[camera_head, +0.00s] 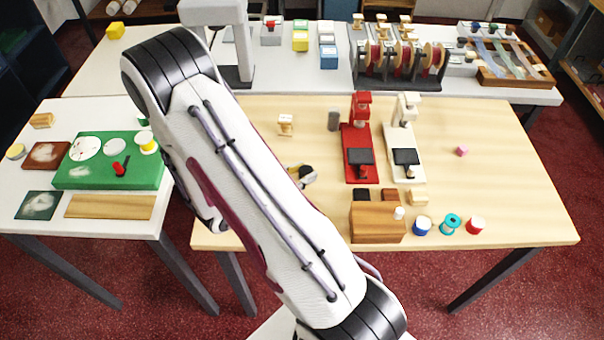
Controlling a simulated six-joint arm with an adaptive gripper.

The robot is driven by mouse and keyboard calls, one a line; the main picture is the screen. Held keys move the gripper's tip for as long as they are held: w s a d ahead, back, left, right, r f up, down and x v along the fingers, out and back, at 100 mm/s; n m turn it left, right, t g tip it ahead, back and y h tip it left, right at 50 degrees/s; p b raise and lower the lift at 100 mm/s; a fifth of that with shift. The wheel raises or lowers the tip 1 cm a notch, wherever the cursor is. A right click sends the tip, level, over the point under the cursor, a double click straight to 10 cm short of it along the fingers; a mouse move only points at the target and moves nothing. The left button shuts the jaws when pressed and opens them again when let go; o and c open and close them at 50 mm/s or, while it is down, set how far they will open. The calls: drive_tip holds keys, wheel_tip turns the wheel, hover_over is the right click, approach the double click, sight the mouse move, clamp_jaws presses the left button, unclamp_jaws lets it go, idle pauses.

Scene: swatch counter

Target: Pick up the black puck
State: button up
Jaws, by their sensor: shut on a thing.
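I cannot make out a black puck in the head view. My own white arm crosses the left of the wooden table (500,200) and hides part of its top.
A red device (360,140) and a white device (405,140) stand mid-table. A wooden box (378,222), spools and a blue-and-white pot (422,226) stand at the front. A green board (85,180) lies on the left table. The table's right side is mostly clear.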

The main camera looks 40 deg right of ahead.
sight(302, 174)
drive_tip(key=shift+r, duration=4.7)
